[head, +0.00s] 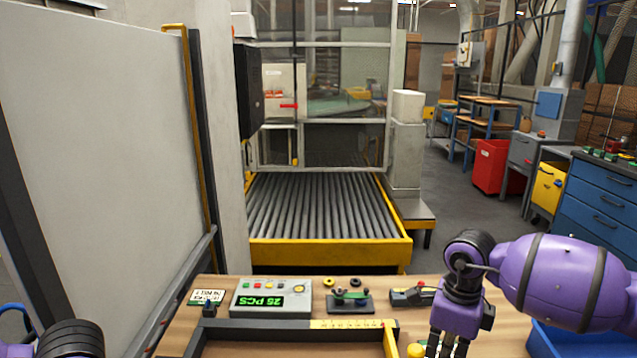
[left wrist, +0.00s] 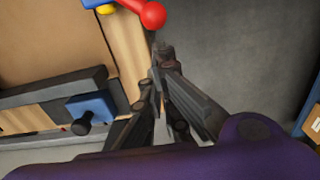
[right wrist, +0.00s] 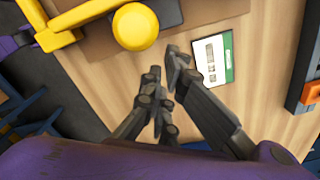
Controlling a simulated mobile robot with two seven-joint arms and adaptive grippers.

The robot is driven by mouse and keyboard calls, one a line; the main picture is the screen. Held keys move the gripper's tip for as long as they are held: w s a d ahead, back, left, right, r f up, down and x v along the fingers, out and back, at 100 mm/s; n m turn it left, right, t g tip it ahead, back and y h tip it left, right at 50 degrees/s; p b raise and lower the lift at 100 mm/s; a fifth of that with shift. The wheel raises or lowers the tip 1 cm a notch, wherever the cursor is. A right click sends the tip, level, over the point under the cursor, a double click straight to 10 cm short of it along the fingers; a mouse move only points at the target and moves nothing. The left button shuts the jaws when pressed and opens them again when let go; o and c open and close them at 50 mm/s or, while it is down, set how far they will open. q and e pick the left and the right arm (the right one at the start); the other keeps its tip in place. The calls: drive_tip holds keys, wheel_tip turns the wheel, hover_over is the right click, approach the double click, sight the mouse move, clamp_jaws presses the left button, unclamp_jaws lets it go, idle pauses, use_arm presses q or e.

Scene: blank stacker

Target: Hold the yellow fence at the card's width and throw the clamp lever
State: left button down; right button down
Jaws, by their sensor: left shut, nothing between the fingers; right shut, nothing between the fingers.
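The yellow fence (head: 390,341) stands at the right side of a dark frame on the workbench. It also shows in the right wrist view (right wrist: 78,16), with a round yellow knob (right wrist: 135,27). A white card with a green edge (right wrist: 213,60) lies flat on the wood beside my right gripper (right wrist: 167,68). The right gripper is shut and empty, above the bench and apart from the knob. A red ball-ended lever (left wrist: 150,14), apparently the clamp lever, is at the bench edge in the left wrist view. My left gripper (left wrist: 158,62) is shut and empty, below it in that picture.
A counter box reading 25 PCS (head: 270,298) and a yellow scale (head: 350,324) are along the back of the frame. A blue block with a black knob (left wrist: 90,112) sits by the frame. A roller conveyor (head: 320,208) is behind. A grey panel (head: 100,150) stands at the left.

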sight(418, 348)
drive_tip(key=shift+a, duration=2.85)
drive_tip(key=shift+a+p, duration=0.35)
drive_tip(key=shift+a, duration=3.15)
use_arm(q)
drive_tip(key=shift+w+r, duration=0.1)
drive_tip(key=shift+r, duration=0.65)
use_arm(e)
drive_tip(key=shift+a, duration=0.2)
use_arm(q)
drive_tip(key=shift+f, duration=0.8)
drive_tip(key=shift+d, duration=0.15)
